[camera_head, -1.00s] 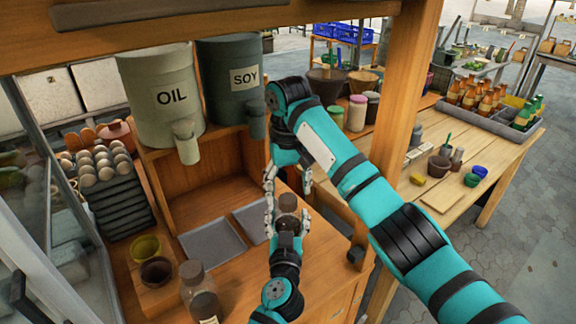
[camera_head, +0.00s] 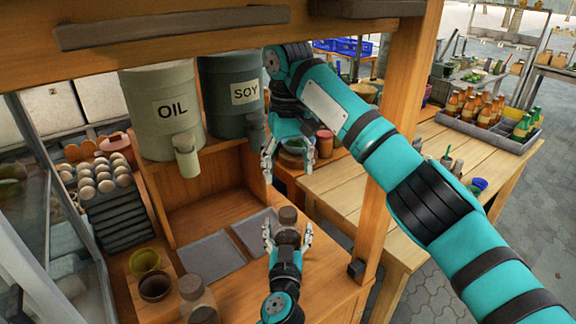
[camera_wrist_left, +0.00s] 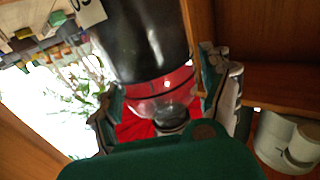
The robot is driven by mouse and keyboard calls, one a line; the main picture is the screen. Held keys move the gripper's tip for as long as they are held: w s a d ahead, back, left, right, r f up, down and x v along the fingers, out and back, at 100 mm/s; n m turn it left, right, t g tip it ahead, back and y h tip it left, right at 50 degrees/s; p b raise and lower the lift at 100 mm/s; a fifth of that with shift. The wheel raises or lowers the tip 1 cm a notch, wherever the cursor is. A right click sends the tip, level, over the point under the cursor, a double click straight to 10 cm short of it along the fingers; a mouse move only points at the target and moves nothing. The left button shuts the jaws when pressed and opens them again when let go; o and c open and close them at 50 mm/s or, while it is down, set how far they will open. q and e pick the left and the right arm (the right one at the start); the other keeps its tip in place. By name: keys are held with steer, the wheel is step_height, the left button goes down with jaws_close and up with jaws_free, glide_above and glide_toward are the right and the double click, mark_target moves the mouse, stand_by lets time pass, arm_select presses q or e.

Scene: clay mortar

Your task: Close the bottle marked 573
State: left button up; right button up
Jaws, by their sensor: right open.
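A small glass bottle with a brown top (camera_head: 288,215) stands on the counter at the front right. My left gripper (camera_head: 288,238) has its fingers on both sides of it; firm contact cannot be told. Another brown-topped glass bottle (camera_head: 193,290) stands at the front left. I cannot read a 573 mark on either bottle.
OIL (camera_head: 165,120) and SOY (camera_head: 222,75) containers stand on the shelf behind. Grey trays (camera_head: 212,258) lie mid-counter. Yellow (camera_head: 145,260) and brown (camera_head: 155,285) cups stand at left, near an egg stack (camera_head: 100,175). A wooden post (camera_head: 385,220) rises at right.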

arm_select(q)
steer(key=shift+o, duration=1)
steer(key=s, duration=1.2)
steer(key=shift+a, duration=0.25)
